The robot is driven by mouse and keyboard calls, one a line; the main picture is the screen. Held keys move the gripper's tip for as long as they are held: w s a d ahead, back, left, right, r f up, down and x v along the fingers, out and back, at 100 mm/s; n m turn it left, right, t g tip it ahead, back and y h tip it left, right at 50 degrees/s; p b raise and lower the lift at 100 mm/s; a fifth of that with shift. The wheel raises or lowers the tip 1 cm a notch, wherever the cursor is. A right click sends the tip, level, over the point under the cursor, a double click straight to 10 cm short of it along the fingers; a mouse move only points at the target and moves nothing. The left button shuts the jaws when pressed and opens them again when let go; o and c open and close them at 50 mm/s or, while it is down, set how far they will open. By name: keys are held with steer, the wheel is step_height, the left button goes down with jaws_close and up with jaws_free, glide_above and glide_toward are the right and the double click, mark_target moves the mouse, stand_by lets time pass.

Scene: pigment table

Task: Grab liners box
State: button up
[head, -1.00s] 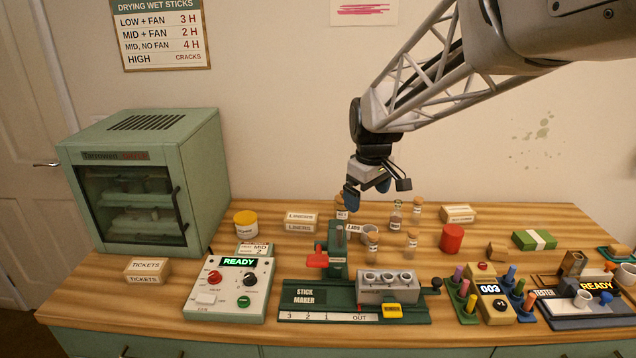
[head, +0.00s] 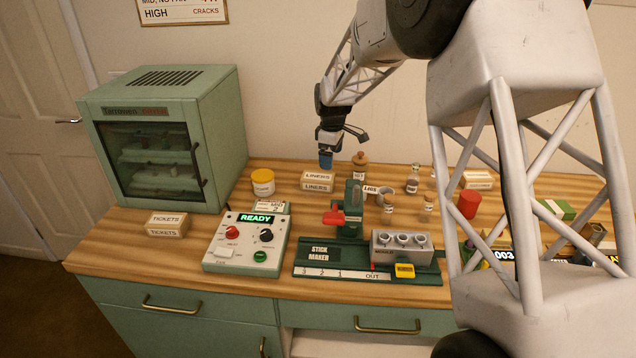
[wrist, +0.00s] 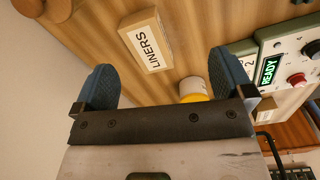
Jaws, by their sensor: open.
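The liners box (head: 317,181) is a small tan box with white LINERS labels on its top and front. It stands on the wooden table behind the stick maker. It also shows in the wrist view (wrist: 147,42), beyond the gap between my fingers. My gripper (head: 326,161) is just above and behind the box in the head view, pointing down. In the wrist view my gripper (wrist: 160,82) has its two blue fingertips wide apart with nothing between them.
A yellow-lidded jar (head: 263,183) stands left of the box. The green stick maker (head: 352,215) and the READY control panel (head: 246,243) are in front. A tickets box (head: 168,224) sits at left, by the green oven (head: 215,140).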

steer(key=n, duration=0.2)
glide_above(318, 176)
step_height(318, 176, down, 6)
steer(key=shift+d+r, duration=0.1)
steer(key=shift+r, duration=0.1)
steer(key=shift+f, duration=1.3)
steer(key=shift+s+f, duration=0.1)
steer(key=shift+f, duration=2.5)
